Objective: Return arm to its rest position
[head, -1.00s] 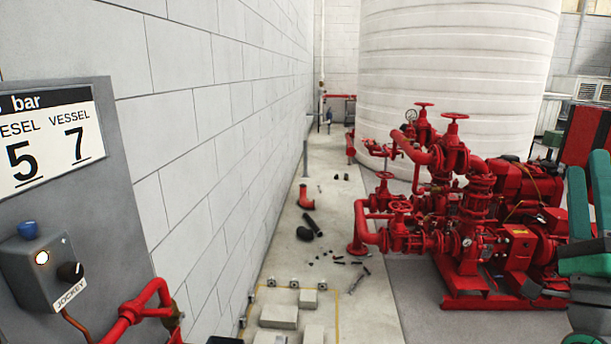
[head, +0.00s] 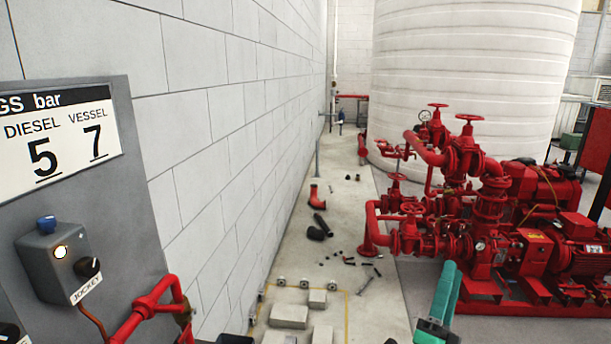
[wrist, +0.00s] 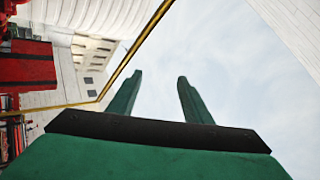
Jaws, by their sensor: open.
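My gripper (wrist: 159,79) shows in the wrist view with its two green fingers spread apart. Nothing is between them. They point up toward a pale, cloudy-looking background, with no object touching them. In the head view, a green part of my arm (head: 446,293) rises from the bottom edge, right of centre, in front of the red pumpset (head: 488,215). I cannot tell from that view which part of the arm it is.
A grey panel with a jockey control box (head: 65,258) and red pipe (head: 150,305) is close on the left, by a white block wall (head: 235,130). Loose black parts (head: 318,233) lie on the floor. A large white tank (head: 470,60) stands behind.

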